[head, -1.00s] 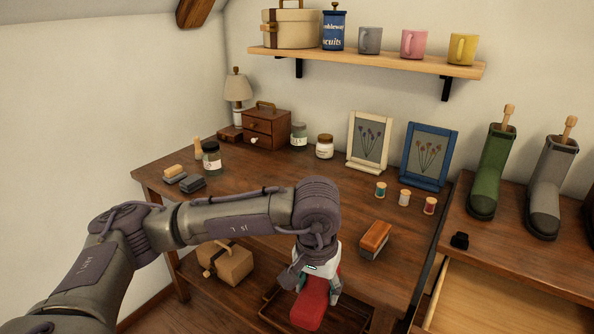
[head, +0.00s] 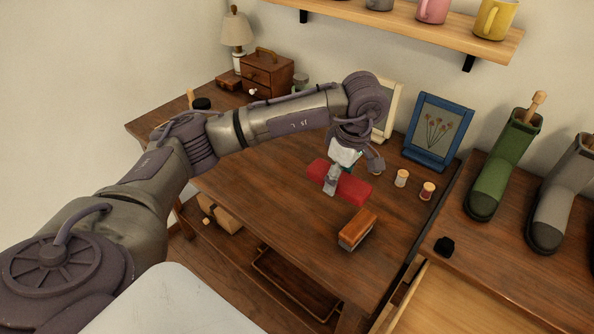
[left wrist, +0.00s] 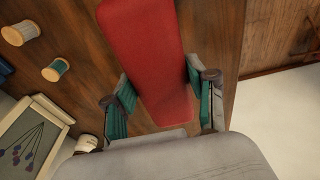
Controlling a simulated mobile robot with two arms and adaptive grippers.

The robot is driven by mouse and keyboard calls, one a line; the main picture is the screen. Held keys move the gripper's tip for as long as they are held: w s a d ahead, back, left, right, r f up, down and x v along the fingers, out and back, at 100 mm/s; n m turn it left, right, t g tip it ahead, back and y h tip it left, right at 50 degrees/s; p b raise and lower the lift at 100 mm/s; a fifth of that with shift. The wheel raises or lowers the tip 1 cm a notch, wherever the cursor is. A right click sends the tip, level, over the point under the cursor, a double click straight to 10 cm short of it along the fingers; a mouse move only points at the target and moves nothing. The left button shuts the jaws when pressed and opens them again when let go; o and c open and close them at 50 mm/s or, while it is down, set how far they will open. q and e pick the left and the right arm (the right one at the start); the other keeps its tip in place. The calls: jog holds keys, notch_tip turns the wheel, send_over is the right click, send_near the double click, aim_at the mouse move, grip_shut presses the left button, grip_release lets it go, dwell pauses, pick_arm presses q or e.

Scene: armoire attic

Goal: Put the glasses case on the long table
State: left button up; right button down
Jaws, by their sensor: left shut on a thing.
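The red glasses case (head: 352,190) is in my left gripper (head: 331,185), over the back right part of the long wooden table (head: 255,195). The gripper is shut on the case. In the left wrist view the red case (left wrist: 145,50) lies between the two green-padded fingers (left wrist: 163,108). I cannot tell whether the case touches the tabletop. My right gripper is not in view.
A wood-topped brush (head: 358,229) lies in front of the case. Two thread spools (head: 402,178) (head: 427,191) stand to its right. A blue-framed picture (head: 437,130) stands behind. A side surface holds boots (head: 503,165) and a black object (head: 444,246). The table's middle is clear.

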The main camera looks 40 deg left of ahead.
pick_arm(q)
send_over(299, 196)
jog(key=f+p, duration=0.1)
jog(key=f, duration=0.5)
jog(key=shift+d, duration=0.2)
notch_tip(299, 196, down, 4)
jog(key=shift+f, duration=0.1)
jog(key=shift+f, duration=0.15)
jog(key=o, duration=1.2)
